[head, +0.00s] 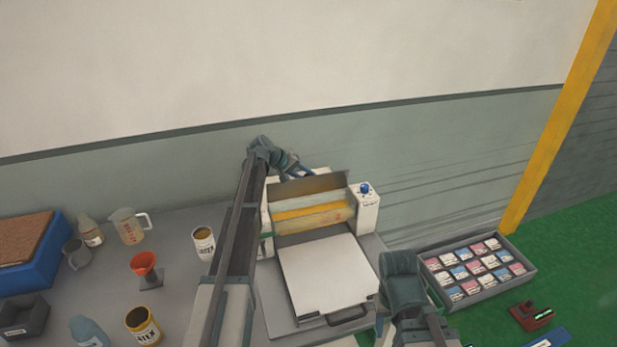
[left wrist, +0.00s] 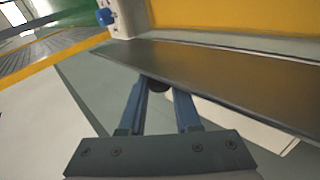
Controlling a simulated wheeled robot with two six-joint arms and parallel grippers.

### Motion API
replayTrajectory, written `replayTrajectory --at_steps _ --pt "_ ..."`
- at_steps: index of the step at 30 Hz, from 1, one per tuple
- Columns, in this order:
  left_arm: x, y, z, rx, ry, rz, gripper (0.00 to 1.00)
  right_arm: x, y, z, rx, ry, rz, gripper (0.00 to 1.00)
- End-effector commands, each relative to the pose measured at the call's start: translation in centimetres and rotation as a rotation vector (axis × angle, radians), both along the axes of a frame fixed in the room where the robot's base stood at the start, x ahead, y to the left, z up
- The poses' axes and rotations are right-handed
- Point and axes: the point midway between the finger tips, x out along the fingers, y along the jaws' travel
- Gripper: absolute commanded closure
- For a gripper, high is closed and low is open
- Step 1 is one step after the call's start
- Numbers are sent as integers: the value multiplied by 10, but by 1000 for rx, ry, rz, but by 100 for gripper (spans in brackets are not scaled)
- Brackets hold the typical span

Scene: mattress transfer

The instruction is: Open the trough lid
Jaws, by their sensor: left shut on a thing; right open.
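The trough lid (head: 309,185) is a dark brownish panel along the back of the white machine, standing raised behind a pale and yellow band (head: 310,211). It also shows close up in the left wrist view as a long dark panel (left wrist: 215,80). My left gripper (head: 305,173) is at the lid's back side.
A white flat plate (head: 325,272) with a dark handle lies in front of the trough. Cans, a red funnel (head: 144,264) and a jug (head: 129,226) stand left. A tray of packets (head: 431,268) is at right.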

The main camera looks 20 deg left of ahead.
Motion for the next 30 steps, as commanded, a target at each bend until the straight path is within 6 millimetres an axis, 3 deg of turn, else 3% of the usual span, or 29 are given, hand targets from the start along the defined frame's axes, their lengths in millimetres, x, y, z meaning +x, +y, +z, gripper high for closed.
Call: replayTrajectory --at_steps 12,29,30 --pt "12 9 -4 -93 147 0 100 0 0 -2 0 0 0 50" --pt "13 10 -4 -107 168 0 100 0 0 -2 0 0 0 50" --pt "13 10 -4 -107 168 0 65 0 0 -2 0 0 0 50"
